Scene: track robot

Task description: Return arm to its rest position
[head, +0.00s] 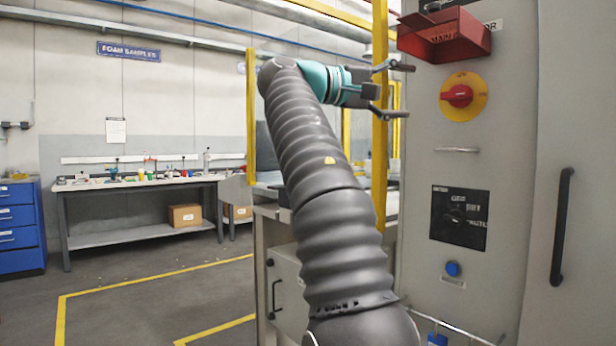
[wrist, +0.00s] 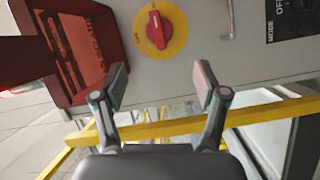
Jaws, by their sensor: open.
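My gripper (head: 403,90) is at the end of my raised arm, in front of the grey control cabinet (head: 420,180). Its two fingers are spread apart with nothing between them; in the wrist view the open fingers (wrist: 160,88) point toward the cabinet face. A red rotary switch on a yellow disc (head: 463,97) sits on the cabinet to the right of the gripper. In the wrist view the switch (wrist: 158,28) lies beyond the fingertips, apart from them. The arm's dark ribbed sleeve fills the middle of the head view.
A red open box (head: 445,38) juts from the cabinet just above the gripper and shows close to the left finger in the wrist view (wrist: 85,45). Yellow posts (head: 380,120) stand behind the arm. A workbench (head: 140,184) and blue drawers (head: 20,225) stand left, with clear floor before them.

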